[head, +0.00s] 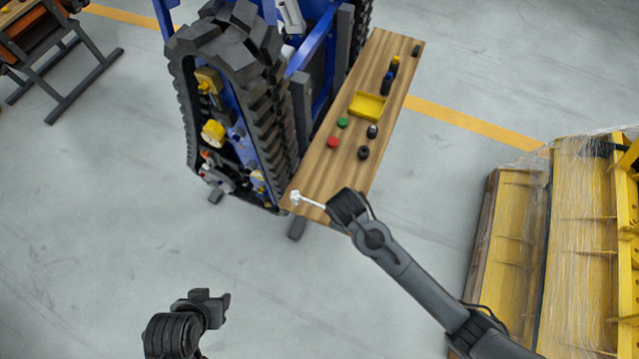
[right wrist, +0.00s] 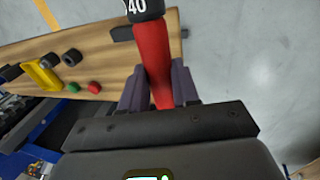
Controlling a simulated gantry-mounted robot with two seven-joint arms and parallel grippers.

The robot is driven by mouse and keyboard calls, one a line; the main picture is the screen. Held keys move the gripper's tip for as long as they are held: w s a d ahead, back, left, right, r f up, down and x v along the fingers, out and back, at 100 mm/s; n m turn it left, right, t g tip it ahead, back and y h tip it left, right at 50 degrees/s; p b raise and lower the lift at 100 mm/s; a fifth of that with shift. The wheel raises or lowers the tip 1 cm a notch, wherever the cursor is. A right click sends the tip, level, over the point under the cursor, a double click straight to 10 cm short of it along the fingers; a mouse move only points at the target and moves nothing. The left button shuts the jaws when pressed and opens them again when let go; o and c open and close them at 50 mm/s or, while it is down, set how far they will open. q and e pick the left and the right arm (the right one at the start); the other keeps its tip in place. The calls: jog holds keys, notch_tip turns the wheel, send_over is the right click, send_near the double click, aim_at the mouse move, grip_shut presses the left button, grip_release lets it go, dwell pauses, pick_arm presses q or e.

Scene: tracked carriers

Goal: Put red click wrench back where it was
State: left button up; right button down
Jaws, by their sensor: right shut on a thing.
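The red click wrench shows its red handle and black "40" collar (right wrist: 152,60) in the right wrist view. My right gripper (right wrist: 158,90) is shut on the handle, one finger on each side. In the head view, the wrench's silver head and shaft (head: 311,202) point left from my right gripper (head: 345,207), over the near end of the wooden board (head: 318,172). The gripper hides the handle there. I cannot tell whether the wrench touches the board. My left gripper (head: 215,303) is low over the floor, away from the board; its jaws are unclear.
On the board are a yellow tray (head: 367,106), a red button (head: 333,142), a green one (head: 342,122) and several dark knobs. A tracked carrier (head: 235,90) stands along the board's left side. A wrapped yellow pallet load (head: 577,220) stands at right.

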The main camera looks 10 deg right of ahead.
jog(key=shift+w+d+f+b, duration=0.25)
jog(key=shift+w+d+f, duration=0.25)
jog(key=shift+w+f, duration=1.35)
jog(key=shift+w+d+f+b, duration=0.2)
jog(key=shift+w+d+f, duration=0.25)
jog(key=shift+w+f, duration=1.35)
jog(key=shift+w+d+f+b, duration=0.25)
jog(key=shift+w+d+f, duration=0.25)
jog(key=shift+w+f, duration=1.35)
jog(key=shift+w, duration=0.15)
jog(key=c, duration=0.8)
grip_release()
